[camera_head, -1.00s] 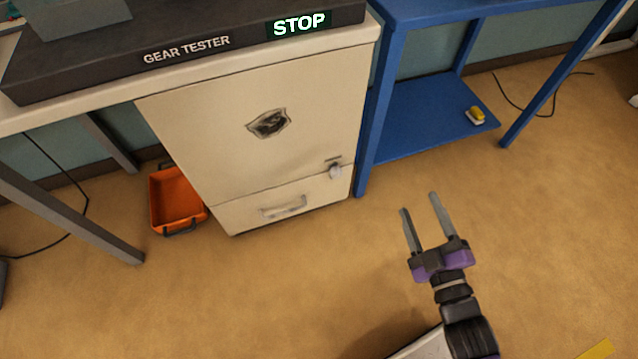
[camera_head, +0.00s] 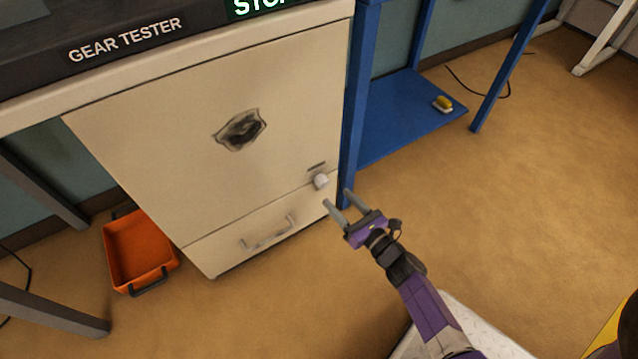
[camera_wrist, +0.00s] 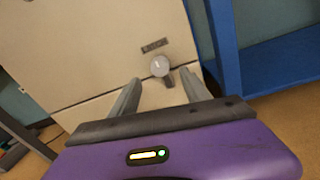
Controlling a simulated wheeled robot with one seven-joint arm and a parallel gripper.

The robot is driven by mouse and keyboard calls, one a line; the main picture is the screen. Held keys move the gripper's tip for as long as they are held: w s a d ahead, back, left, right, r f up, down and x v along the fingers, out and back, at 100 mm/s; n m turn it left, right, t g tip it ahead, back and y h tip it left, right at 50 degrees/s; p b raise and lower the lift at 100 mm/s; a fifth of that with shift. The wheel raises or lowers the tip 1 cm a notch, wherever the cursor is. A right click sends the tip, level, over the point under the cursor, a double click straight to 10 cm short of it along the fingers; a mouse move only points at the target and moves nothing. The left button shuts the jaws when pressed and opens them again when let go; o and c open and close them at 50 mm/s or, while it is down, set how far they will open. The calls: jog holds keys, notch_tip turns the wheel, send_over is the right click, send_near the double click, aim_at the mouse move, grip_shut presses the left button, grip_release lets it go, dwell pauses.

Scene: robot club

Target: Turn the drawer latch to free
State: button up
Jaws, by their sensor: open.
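The drawer latch (camera_head: 320,181) is a small pale knob at the right end of the seam between the cabinet's upper panel and its drawer (camera_head: 262,240). A small dark label lies just above it. In the wrist view the latch (camera_wrist: 160,66) is a round knob with a short grey tab pointing down and right over the drawer front. My gripper (camera_head: 339,198) is open and empty, just right of and below the latch in the head view. In the wrist view its fingers (camera_wrist: 160,92) stand apart with the latch ahead, between and beyond their tips. I see no contact.
The drawer has a bar handle (camera_head: 268,232). A blue table leg (camera_head: 353,110) stands close to the right of the cabinet. An orange bin (camera_head: 140,250) is on the floor at left. A yellow and white item (camera_head: 443,104) lies on the blue shelf (camera_head: 400,118). Floor in front is clear.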

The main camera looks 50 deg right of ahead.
aim_at(325, 185)
jog(key=shift+b+x, duration=0.75)
jog(key=shift+x, duration=3.15)
grip_shut()
